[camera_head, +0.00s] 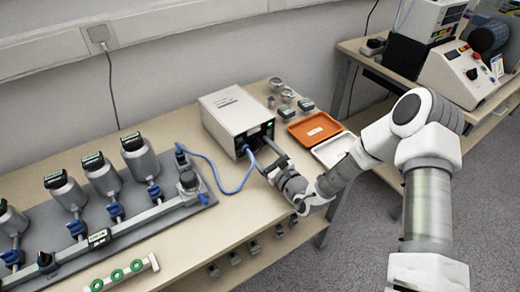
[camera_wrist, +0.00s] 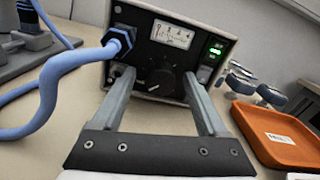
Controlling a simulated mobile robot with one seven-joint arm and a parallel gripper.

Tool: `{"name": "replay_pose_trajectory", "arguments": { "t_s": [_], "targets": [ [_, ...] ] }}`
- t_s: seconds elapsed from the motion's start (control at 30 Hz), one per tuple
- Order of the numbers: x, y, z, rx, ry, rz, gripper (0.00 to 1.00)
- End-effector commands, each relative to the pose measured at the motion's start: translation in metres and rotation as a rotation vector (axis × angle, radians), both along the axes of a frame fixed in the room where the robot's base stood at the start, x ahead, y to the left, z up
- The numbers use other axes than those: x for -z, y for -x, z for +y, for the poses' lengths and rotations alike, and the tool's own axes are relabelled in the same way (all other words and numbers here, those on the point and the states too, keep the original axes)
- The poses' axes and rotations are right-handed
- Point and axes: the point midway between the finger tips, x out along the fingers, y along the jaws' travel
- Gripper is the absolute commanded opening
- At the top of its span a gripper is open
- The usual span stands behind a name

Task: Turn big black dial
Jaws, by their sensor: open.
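The big black dial (camera_wrist: 160,78) sits low on the front panel of a white box-shaped instrument (camera_head: 234,112). In the wrist view the panel also carries an analog meter (camera_wrist: 172,35) above the dial and a lit green switch (camera_wrist: 215,50) at the right. My gripper (camera_wrist: 158,85) is open, its two fingers pointing at the panel with the dial between them in the picture. I cannot tell whether the fingers touch the panel. In the head view my gripper (camera_head: 264,158) is in front of the instrument and hides most of the dial's side.
A blue cable (camera_wrist: 52,85) plugs into the panel left of the dial, close to the left finger. An orange tray (camera_head: 314,129) and a white tray (camera_head: 334,149) lie to the right. Metal canisters on a grey rig (camera_head: 105,178) stand left. Bare table shows in front.

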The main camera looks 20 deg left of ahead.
Motion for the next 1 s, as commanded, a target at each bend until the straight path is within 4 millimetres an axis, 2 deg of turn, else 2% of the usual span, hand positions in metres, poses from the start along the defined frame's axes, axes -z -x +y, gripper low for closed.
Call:
{"name": "replay_pose_trajectory", "arguments": {
  "t_s": [0.2, 0.63, 1.0],
  "targets": [
    [0.0001, -0.0001, 0.0002, 0.0, 0.0, 0.001, 0.76],
    [0.0002, 0.0, -0.0002, 0.0, 0.001, 0.001, 0.0],
    [-0.0013, -0.0001, -0.0007, 0.002, -0.028, 0.039, 0.0]
  ]
}}
